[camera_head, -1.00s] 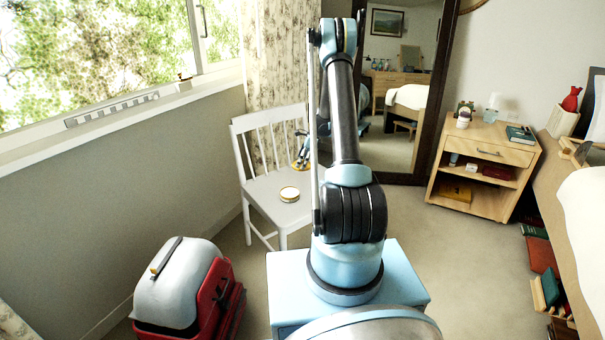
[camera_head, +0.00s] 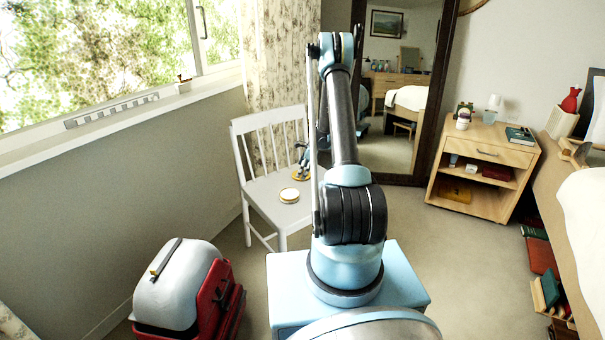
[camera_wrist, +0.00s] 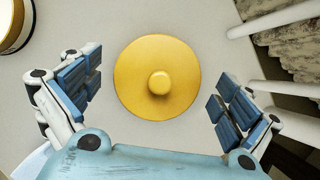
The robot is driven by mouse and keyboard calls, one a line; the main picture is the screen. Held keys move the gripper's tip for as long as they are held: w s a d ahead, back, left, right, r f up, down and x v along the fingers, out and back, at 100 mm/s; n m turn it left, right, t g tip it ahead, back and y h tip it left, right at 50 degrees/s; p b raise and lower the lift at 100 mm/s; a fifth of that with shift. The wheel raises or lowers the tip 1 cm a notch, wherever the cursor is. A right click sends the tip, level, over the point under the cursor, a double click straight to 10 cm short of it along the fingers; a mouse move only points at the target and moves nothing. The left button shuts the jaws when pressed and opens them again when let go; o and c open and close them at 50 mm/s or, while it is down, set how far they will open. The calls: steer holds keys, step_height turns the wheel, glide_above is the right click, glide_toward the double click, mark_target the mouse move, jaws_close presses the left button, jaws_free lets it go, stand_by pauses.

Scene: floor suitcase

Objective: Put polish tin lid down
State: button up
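The polish tin lid (camera_wrist: 158,80) is a round gold disc with a small knob on top. In the wrist view it lies flat over the pale chair seat, between my two fingers with a clear gap on each side. My gripper (camera_wrist: 160,100) is open and touches nothing that I can see. In the head view my gripper (camera_head: 303,168) is low over the back of the white chair's seat (camera_head: 262,192), with the lid (camera_head: 301,178) just under it. The polish tin (camera_head: 289,195) sits nearer on the seat; its rim (camera_wrist: 14,25) shows at the wrist view's top left.
The chair's slatted back (camera_head: 268,140) rises close behind my gripper. A red and white suitcase-like case (camera_head: 190,290) stands on the floor at lower left. A wooden nightstand (camera_head: 487,165) is at right. Carpet between is clear.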

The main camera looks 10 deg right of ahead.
steer(key=shift+r, duration=0.1)
steer(key=v, duration=1.2)
steer(key=s+a+r+n+h, duration=0.15)
steer(key=s+r+n, duration=0.35)
steer(key=s+r, duration=0.65)
steer(key=s+a+r+n+h, duration=0.1)
steer(key=s+a+r+n, duration=0.25)
steer(key=s+r, duration=0.8)
steer(key=s+n, duration=0.6)
steer(key=s, duration=1.1)
steer(key=s+f+n+h, duration=0.1)
steer(key=s+f+n, duration=0.2)
steer(key=s, duration=0.4)
steer(key=s+d+f+n+t, duration=0.1)
steer(key=s+f+n, duration=0.2)
steer(key=s, duration=0.5)
steer(key=shift+s+f+h, duration=0.35)
steer(key=shift+f, duration=0.25)
steer(key=shift+n, duration=0.25)
